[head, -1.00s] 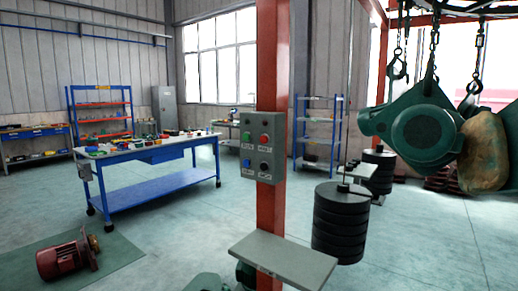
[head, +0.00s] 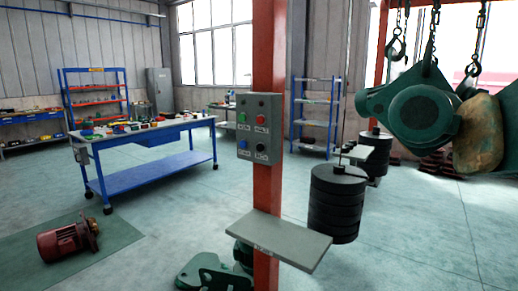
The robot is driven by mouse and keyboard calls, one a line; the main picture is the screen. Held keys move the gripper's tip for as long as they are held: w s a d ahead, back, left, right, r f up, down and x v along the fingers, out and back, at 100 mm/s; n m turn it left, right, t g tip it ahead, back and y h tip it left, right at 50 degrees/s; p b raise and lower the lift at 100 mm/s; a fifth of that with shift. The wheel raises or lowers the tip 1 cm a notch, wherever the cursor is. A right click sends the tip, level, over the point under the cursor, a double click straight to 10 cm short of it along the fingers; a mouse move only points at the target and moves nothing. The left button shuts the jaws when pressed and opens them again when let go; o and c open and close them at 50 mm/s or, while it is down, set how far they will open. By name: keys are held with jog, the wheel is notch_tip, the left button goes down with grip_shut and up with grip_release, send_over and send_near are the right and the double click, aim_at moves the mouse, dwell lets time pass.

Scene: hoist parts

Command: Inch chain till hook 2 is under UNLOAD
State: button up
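A grey control box (head: 252,131) on a red post (head: 267,190) carries a green button (head: 242,117), a red button (head: 262,120), a blue button (head: 243,144) and a black button (head: 261,147). Their labels are too small to read. At the upper right, an empty hook (head: 395,50) hangs on a chain (head: 406,18). To its right, a green motor-like casting (head: 415,115) and a brown lump (head: 479,135) hang from chains. I cannot read any hook number or an UNLOAD sign. My gripper is not in view.
A grey shelf plate (head: 280,240) juts from the post. A red motor (head: 68,240) lies on a mat, left; a blue workbench (head: 150,172) stands behind. Floor between is clear.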

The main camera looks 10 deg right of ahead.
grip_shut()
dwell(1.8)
